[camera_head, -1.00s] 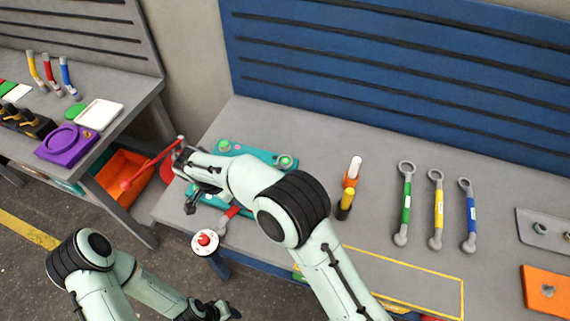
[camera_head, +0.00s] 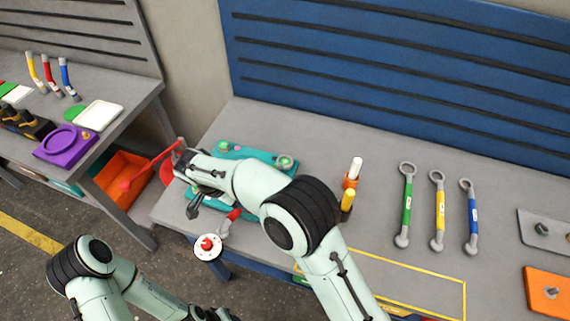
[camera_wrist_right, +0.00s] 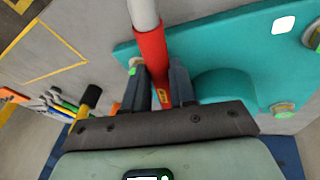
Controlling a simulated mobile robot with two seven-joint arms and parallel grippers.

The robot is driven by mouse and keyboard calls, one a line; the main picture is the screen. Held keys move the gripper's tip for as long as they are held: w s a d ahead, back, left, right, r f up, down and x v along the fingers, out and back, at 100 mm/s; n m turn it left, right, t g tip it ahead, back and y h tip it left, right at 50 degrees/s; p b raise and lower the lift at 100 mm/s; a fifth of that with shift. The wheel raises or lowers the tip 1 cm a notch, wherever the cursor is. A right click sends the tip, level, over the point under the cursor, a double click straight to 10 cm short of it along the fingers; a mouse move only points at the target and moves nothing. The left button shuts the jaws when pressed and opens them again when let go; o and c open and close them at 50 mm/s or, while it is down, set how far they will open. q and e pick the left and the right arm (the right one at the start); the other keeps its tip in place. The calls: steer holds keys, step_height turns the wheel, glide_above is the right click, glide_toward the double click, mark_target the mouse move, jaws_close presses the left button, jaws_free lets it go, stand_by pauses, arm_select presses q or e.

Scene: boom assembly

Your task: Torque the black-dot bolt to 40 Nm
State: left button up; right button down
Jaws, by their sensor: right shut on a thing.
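My right gripper (camera_head: 194,204) is over the teal plate (camera_head: 262,156) at the table's left end. In the right wrist view the gripper (camera_wrist_right: 160,78) is shut on a red handle (camera_wrist_right: 151,50) with a grey shaft, a wrench by its look. In the head view a red and grey tool end (camera_head: 232,215) shows below the gripper. Green-marked bolts (camera_head: 285,162) show on the plate; in the wrist view one bolt (camera_wrist_right: 282,109) sits at right. I cannot make out a black dot; my arm hides part of the plate. My left gripper (camera_head: 214,313) is low at the bottom edge, its jaws unclear.
A red button on a round white post (camera_head: 208,246) stands at the table's front edge. Green (camera_head: 407,205), yellow (camera_head: 438,212) and blue (camera_head: 470,217) wrenches lie at right. A long red bar (camera_head: 148,167) sticks out left of the table, near an orange bin (camera_head: 122,172).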

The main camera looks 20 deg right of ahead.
arm_select(q)
steer(key=shift+w+r+p, duration=0.55)
steer(key=shift+w+r, duration=0.35)
steer(key=shift+w, duration=0.1)
arm_select(e)
steer(key=shift+w+r, duration=0.1)
steer(key=shift+r, duration=2)
steer(key=shift+r+p, duration=0.4)
steer(key=shift+r, duration=1)
arm_select(q)
steer(key=shift+w+r, duration=0.45)
steer(key=shift+w, duration=0.2)
steer(key=shift+s, duration=0.1)
